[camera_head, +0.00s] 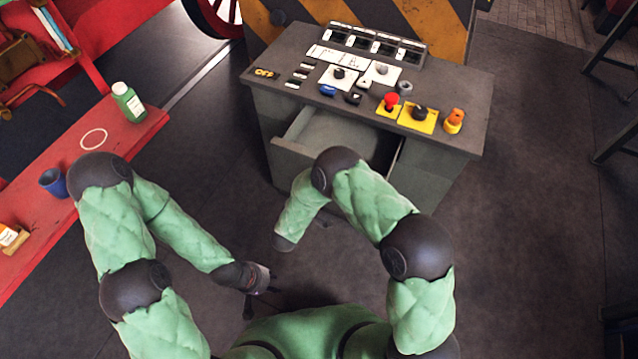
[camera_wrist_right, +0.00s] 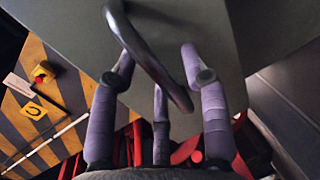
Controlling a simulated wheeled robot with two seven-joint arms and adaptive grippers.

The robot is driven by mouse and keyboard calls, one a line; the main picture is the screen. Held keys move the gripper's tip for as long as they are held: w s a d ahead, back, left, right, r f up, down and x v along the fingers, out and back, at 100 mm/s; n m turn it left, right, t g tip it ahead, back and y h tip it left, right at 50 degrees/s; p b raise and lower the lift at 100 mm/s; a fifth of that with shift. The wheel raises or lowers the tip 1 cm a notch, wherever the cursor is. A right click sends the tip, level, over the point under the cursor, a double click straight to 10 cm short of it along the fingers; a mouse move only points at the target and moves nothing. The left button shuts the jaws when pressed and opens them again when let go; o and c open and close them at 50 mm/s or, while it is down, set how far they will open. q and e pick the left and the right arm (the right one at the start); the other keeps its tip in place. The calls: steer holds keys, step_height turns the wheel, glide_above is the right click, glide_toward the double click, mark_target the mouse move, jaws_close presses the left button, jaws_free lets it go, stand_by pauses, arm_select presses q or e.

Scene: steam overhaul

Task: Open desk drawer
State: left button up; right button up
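The grey desk (camera_head: 455,95) stands in the upper middle of the head view. Its drawer (camera_head: 343,133) is partly out, with the hollow inside showing; my right arm covers part of its front. In the right wrist view a curved dark metal handle (camera_wrist_right: 150,55) crosses a grey panel. My right gripper (camera_wrist_right: 158,75) has its fingers spread around the handle, with clear gaps between them; a firm hold does not show. In the head view its fingers are hidden below the wrist. My left gripper (camera_head: 252,300) hangs low, away from the desk; its fingers are small and dark.
The desktop carries switches, a red button (camera_head: 390,101) and an orange knob (camera_head: 454,118). A red bench (camera_head: 60,215) at left holds a green bottle (camera_head: 128,101) and a blue cup (camera_head: 53,182). Floor right of the desk is clear.

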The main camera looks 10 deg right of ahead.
steer(key=v, duration=0.7)
steer(key=shift+s+a, duration=0.2)
stand_by(0.5)
